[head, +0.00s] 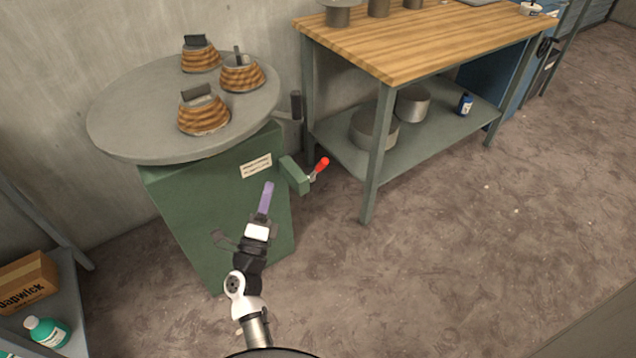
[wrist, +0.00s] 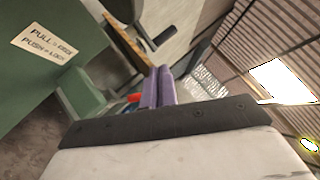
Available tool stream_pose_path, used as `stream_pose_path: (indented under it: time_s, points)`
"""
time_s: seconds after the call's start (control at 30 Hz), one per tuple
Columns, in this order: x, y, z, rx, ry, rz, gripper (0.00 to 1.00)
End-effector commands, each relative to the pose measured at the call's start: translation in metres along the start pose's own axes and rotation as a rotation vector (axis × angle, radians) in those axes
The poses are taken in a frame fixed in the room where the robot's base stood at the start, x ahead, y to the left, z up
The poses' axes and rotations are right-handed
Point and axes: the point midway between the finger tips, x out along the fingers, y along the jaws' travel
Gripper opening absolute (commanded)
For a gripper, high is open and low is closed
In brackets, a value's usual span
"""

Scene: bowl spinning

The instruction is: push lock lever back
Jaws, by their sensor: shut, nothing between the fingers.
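The lock lever (head: 318,168) has a red knob and sticks out from a green bracket (head: 294,175) on the right side of the green cabinet (head: 210,220). In the wrist view the red knob (wrist: 133,98) shows just left of my fingers, partly hidden. My gripper (head: 266,197) has purple fingers, shut together with nothing between them. It is in front of the cabinet, left of and below the lever in the head view, and appears apart from it. The fingers also show in the wrist view (wrist: 158,88).
A round grey turntable (head: 130,115) on the cabinet carries several banded bowls. A label (head: 256,166) is on the cabinet. A dark-handled part (head: 295,105) stands behind the bracket. A wooden-topped workbench (head: 430,40) is at the right.

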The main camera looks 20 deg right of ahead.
Motion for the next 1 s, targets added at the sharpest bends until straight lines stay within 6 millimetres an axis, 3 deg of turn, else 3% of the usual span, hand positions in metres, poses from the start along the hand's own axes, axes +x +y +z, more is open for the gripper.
stream_pose_path:
  time_s: [0.03, 0.1, 0.2, 0.3, 0.77, 1.0]
  points:
    - [-0.009, 0.019, -0.031, 0.007, 0.063, 0.034, 0.00]
    - [-0.021, 0.036, -0.063, 0.024, 0.137, 0.066, 0.00]
    - [-0.034, 0.052, -0.096, 0.043, 0.215, 0.094, 0.00]
    - [-0.042, 0.059, -0.113, 0.052, 0.258, 0.107, 0.00]
    - [-0.042, 0.061, -0.118, 0.056, 0.271, 0.110, 0.00]
    - [-0.008, 0.063, -0.126, 0.055, 0.270, 0.107, 0.00]
